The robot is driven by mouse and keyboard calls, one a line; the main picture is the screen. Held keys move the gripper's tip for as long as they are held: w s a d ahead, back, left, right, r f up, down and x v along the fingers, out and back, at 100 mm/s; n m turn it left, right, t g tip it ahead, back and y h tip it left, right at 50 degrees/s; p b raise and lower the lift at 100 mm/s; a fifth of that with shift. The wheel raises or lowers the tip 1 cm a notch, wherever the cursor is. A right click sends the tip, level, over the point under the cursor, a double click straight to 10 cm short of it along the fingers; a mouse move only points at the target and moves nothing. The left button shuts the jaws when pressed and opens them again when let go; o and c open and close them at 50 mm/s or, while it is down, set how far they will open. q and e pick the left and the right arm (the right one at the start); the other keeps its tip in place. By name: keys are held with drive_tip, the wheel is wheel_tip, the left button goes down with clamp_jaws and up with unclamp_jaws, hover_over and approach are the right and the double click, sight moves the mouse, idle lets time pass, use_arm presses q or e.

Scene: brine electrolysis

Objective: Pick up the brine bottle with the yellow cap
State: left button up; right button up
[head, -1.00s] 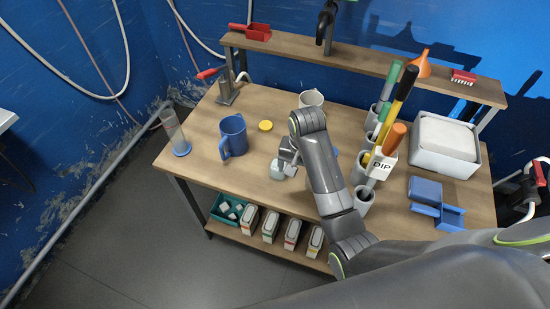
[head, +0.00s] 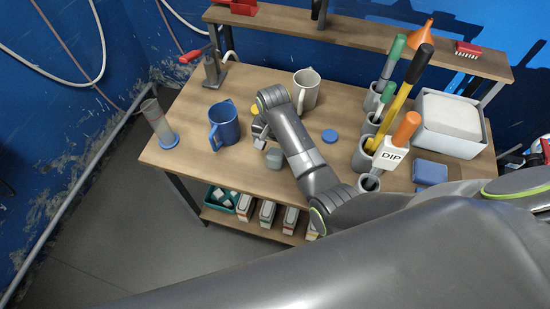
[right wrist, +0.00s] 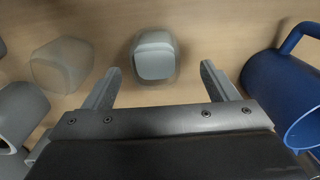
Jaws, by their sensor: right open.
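My right gripper (head: 261,138) is open and empty over the wooden table; its two fingers also show in the right wrist view (right wrist: 160,72). A small yellow disc (head: 254,110), perhaps a cap, shows partly behind the right gripper; no bottle body can be made out under it. A small grey jar (head: 274,158) stands just in front of the gripper. It also shows in the right wrist view (right wrist: 156,57), beyond the fingertips and between their lines. A pale translucent block-like object (right wrist: 62,66) stands beside it there. My left gripper is out of view.
A blue mug (head: 224,124) stands left of the gripper, a pale mug (head: 306,92) behind right. A blue disc (head: 330,136) lies right. Holders with tall handles and a DIP label (head: 393,156) stand farther right. A clear cylinder (head: 157,120) stands on the left edge.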

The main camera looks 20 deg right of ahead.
sight(275, 158)
drive_tip(key=shift+s+f, duration=0.1)
drive_tip(key=shift+f, duration=0.7)
drive_tip(key=f, duration=0.2)
drive_tip(key=f+p, duration=0.1)
drive_tip(key=shift+s+d+f, duration=0.2)
drive_tip(key=shift+f, duration=0.85)
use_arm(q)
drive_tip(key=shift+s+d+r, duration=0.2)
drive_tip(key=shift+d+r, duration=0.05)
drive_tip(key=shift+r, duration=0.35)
use_arm(e)
drive_tip(key=c, duration=1.2)
